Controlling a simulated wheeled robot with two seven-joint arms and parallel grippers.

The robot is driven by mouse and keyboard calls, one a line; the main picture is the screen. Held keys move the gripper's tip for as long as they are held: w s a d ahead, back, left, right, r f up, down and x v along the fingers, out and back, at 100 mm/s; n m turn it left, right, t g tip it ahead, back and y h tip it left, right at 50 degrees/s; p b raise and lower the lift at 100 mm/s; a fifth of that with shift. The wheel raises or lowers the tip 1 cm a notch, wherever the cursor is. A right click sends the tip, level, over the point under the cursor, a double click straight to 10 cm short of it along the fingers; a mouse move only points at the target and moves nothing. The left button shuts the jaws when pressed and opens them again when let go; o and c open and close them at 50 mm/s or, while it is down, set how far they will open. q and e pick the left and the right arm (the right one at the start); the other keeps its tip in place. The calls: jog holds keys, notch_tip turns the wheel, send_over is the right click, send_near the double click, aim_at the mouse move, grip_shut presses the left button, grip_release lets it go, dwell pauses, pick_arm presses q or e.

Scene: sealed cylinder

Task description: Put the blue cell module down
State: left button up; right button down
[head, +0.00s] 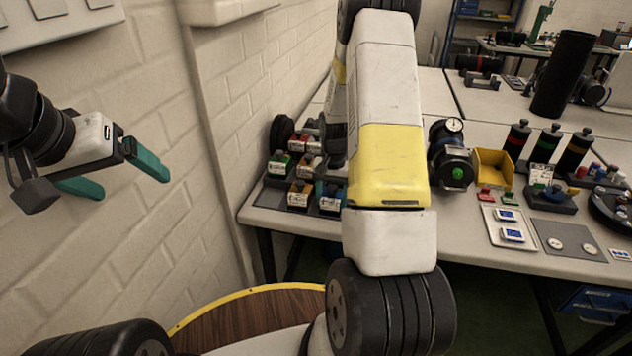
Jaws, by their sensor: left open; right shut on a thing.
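The blue cell module (329,202) is at the front right of a group of modules on a dark tray (272,196), at the table's left end. It has a blue body and a pale label. My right gripper (332,166) comes down over it from above, shut on it, and is largely hidden behind my own white and yellow arm. Whether the module touches the tray cannot be told. My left gripper (112,180) is open and empty, with teal fingers apart, in front of the white wall and away from the table.
A green-topped module (279,165) and an orange-topped module (300,193) stand close to the left of the blue one. A gauge device (452,160) and a yellow bin (493,169) stand right of my arm. The brick wall (215,150) borders the table's left side.

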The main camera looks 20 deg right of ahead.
jog(key=shift+f, duration=0.15)
jog(key=shift+c, duration=2.2)
grip_release()
